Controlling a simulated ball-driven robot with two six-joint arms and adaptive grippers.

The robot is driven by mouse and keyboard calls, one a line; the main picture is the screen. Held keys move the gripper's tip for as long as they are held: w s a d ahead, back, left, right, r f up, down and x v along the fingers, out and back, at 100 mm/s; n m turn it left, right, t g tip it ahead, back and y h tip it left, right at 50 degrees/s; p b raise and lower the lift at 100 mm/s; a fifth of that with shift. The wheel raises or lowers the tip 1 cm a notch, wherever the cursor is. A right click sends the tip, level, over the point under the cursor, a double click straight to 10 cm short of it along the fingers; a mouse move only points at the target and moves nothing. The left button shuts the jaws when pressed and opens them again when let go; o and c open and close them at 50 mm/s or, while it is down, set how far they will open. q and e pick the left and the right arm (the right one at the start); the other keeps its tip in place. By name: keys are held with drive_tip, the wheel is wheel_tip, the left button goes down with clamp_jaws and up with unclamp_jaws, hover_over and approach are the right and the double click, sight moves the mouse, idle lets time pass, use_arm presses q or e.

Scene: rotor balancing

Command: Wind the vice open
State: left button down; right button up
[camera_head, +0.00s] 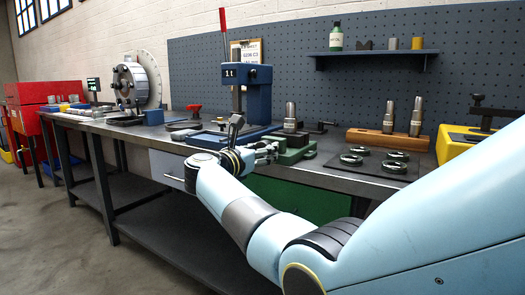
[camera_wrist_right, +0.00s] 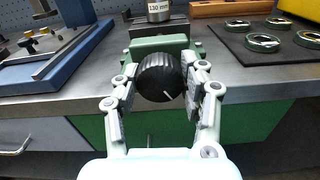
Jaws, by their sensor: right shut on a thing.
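The green vice (camera_head: 297,153) sits at the front edge of the workbench. In the right wrist view, its green body (camera_wrist_right: 160,45) is behind a black ribbed knob (camera_wrist_right: 160,77) with a short white mark low on its face, right of centre. My right gripper (camera_wrist_right: 163,80) is shut on the knob, one finger on each side. In the head view, my right gripper (camera_head: 265,150) is at the left side of the vice, and the knob is hidden there. The jaw gap is not clear in either view. My left gripper is not in view.
A blue press (camera_head: 256,95) stands behind and left of the vice. A steel cylinder labelled 130 mm (camera_wrist_right: 158,10) is just behind the vice. Several green-rimmed rings (camera_head: 396,155) lie on a dark mat to the right. A wooden block (camera_head: 375,138) holds metal tools.

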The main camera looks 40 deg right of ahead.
drive_tip(key=n, duration=0.3)
drive_tip(key=shift+r+p, duration=0.1)
drive_tip(key=shift+p, duration=0.2)
drive_tip(key=n+p, duration=0.1)
drive_tip(key=n, duration=0.3)
drive_tip(key=n+p, duration=0.1)
drive_tip(key=n, duration=0.3)
drive_tip(key=shift+r+n+p, duration=0.1)
drive_tip(key=shift+n+p, duration=0.2)
drive_tip(key=n+p, duration=0.1)
drive_tip(key=n, duration=0.2)
drive_tip(key=shift+n, duration=0.3)
drive_tip(key=n+p, duration=0.1)
drive_tip(key=n, duration=0.2)
drive_tip(key=shift+n+p, duration=0.4)
drive_tip(key=n+p, duration=0.1)
drive_tip(key=n, duration=0.3)
drive_tip(key=n+p, duration=0.1)
drive_tip(key=n, duration=0.3)
use_arm(q)
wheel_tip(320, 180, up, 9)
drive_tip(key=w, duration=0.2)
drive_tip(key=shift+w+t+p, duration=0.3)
drive_tip(key=shift+p, duration=0.15)
use_arm(e)
drive_tip(key=shift+a+f+n, duration=0.1)
drive_tip(key=shift+f+n, duration=0.1)
drive_tip(key=shift+n, duration=1.2)
